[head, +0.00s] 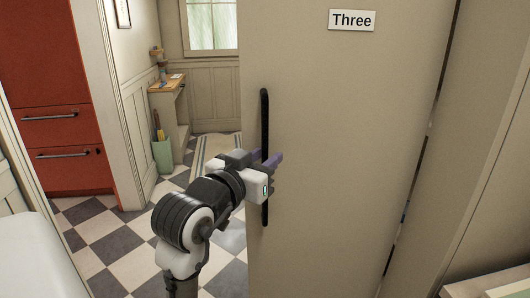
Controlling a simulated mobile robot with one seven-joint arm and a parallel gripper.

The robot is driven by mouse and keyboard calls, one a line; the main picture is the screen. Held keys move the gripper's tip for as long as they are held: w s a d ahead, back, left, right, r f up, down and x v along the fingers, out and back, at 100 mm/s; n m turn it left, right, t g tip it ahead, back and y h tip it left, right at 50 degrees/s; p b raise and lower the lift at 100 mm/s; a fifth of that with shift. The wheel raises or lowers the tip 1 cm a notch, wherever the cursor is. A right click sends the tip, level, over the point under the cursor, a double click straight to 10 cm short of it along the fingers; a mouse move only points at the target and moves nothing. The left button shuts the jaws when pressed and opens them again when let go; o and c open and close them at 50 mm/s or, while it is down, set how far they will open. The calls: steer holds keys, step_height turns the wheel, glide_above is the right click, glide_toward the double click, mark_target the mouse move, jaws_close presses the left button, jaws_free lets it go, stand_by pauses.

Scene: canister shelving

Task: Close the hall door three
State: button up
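The beige door (345,120) fills the middle and right of the head view and carries a white sign (352,20) reading "Three". It stands open, with a hall visible past its left edge. A long black vertical bar handle (264,120) is mounted near that edge. My gripper (267,159) is at the handle's middle, with its purple fingers on either side of the bar. The gripper body hides part of the bar. I cannot tell whether the fingers press on it.
A narrow gap (420,150) runs along the door's right edge. Past the door are a checkered floor (110,245), a striped rug (215,150), a small wooden table (167,88), a green bin (163,155) and a red cabinet (45,90). A white surface (35,260) is at lower left.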

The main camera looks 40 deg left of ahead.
steer(key=shift+w, duration=0.35)
jaws_close()
